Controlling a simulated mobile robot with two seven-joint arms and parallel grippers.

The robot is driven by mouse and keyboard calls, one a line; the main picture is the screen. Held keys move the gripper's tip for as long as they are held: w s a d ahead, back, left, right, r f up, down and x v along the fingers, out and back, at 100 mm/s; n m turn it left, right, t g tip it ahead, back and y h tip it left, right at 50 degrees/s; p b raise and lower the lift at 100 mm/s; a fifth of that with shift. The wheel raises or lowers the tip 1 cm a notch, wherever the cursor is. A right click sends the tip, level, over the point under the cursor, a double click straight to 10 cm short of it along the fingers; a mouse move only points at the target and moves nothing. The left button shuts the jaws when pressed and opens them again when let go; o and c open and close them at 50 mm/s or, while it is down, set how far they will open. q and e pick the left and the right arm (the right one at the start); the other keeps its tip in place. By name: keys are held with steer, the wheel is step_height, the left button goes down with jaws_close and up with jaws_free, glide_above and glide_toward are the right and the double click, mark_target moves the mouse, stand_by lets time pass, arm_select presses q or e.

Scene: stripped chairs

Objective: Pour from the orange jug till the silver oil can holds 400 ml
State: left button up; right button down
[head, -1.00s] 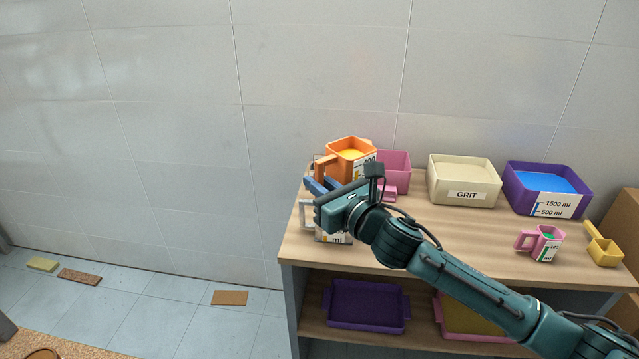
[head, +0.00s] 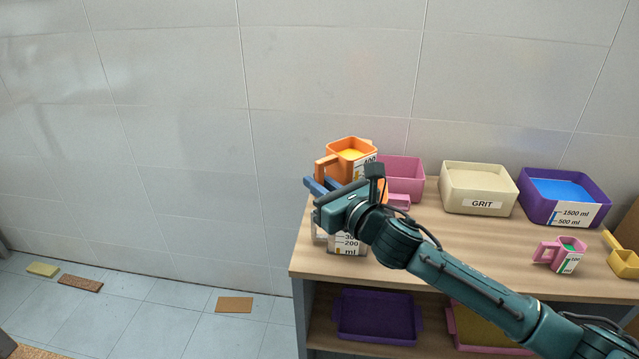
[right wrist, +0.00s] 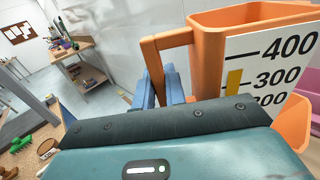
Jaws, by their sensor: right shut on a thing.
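The orange jug (head: 338,150) is upright, with yellow contents showing at its open top. My right gripper (head: 323,185) is shut on the jug's handle; the blue fingers and handle (right wrist: 153,70) also show in the right wrist view. The jug's scale (right wrist: 270,70) reads 400, 300 and 200, with a yellow bar reaching a little above 300. The silver oil can (head: 346,245) stands on the bench below my gripper, its 300 and 200 ml marks showing. My wrist hides its top and its contents. My left gripper is out of view.
On the wooden bench (head: 440,240) are a pink container (head: 403,175), a cream GRIT bin (head: 478,184), a purple bin (head: 535,205) with blue contents, a pink jug (head: 560,255) and a yellow scoop (head: 624,262). Purple (head: 375,315) and pink-rimmed trays lie on the shelf below.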

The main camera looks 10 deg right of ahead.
steer(key=shift+r+p, duration=0.3)
steer(key=shift+p, duration=0.05)
steer(key=shift+a+r+m+p, duration=0.1)
steer(key=shift+r+m+p, duration=0.3)
steer(key=shift+p, duration=0.1)
arm_select(q)
steer(key=p, duration=0.1)
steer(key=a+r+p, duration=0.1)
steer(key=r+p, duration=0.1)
steer(key=p, duration=0.1)
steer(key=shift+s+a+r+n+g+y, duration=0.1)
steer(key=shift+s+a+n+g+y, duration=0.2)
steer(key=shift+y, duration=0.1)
arm_select(e)
steer(key=r+m, duration=0.3)
steer(key=shift+s+a+r+m, duration=0.15)
steer(key=shift+s+a+m, duration=0.1)
steer(key=shift+a+m, duration=0.1)
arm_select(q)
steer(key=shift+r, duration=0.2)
arm_select(e)
steer(key=shift+r, duration=0.2)
arm_select(q)
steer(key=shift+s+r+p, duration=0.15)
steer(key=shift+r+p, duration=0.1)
steer(key=shift+p, duration=0.3)
arm_select(e)
steer(key=shift+r+m, duration=0.3)
steer(key=shift+m, duration=0.25)
